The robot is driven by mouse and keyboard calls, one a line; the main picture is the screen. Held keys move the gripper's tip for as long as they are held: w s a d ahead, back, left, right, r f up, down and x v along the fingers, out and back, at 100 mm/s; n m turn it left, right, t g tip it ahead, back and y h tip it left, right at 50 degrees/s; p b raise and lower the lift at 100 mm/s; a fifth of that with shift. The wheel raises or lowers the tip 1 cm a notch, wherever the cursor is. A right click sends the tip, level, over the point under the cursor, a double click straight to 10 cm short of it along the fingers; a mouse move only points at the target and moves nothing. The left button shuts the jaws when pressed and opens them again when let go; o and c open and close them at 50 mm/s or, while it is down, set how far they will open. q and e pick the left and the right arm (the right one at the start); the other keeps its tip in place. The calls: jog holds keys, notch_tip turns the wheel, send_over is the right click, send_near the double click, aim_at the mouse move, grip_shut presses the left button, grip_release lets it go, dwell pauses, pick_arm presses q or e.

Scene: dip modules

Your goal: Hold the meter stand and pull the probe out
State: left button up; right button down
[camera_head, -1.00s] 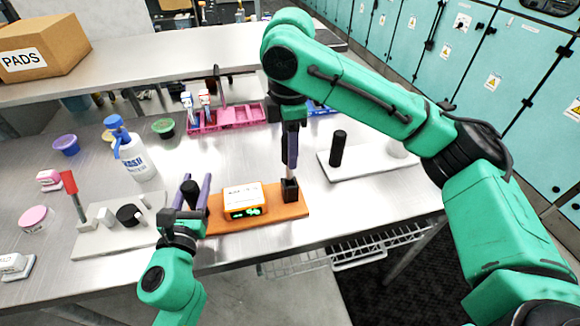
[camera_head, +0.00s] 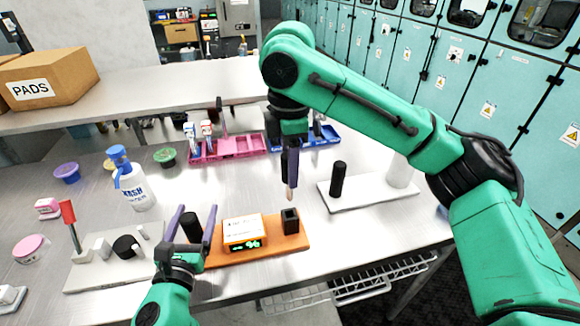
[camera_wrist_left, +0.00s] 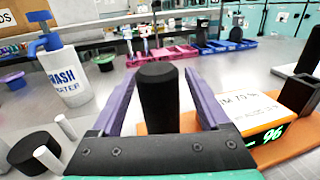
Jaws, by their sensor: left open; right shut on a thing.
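The orange meter stand (camera_head: 262,251) lies on the table's front part. It carries an orange meter (camera_head: 241,234) with a green lit display, a black square socket (camera_head: 290,221) at its right and a black upright post (camera_head: 191,227) at its left. My left gripper (camera_head: 195,212) is open, its fingers on either side of the post, which stands between them in the left wrist view (camera_wrist_left: 160,105). My right gripper (camera_head: 291,160) is shut on the probe (camera_head: 290,194), mostly hidden by the fingers. The probe's pale tip hangs just above the socket, clear of it.
A white base with a black cylinder (camera_head: 338,180) stands to the right. A grey board with a red-flagged rod (camera_head: 70,213) lies left. Behind are a wash bottle (camera_head: 132,182), a pink tray (camera_head: 225,148) and a blue tray (camera_head: 318,137).

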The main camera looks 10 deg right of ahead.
jog(key=shift+r, duration=0.1)
notch_tip(320, 180, up, 8)
jog(key=p, duration=0.8)
pick_arm(q)
notch_tip(320, 180, up, 8)
jog(key=shift+f, duration=0.25)
pick_arm(e)
jog(key=shift+f, duration=0.2)
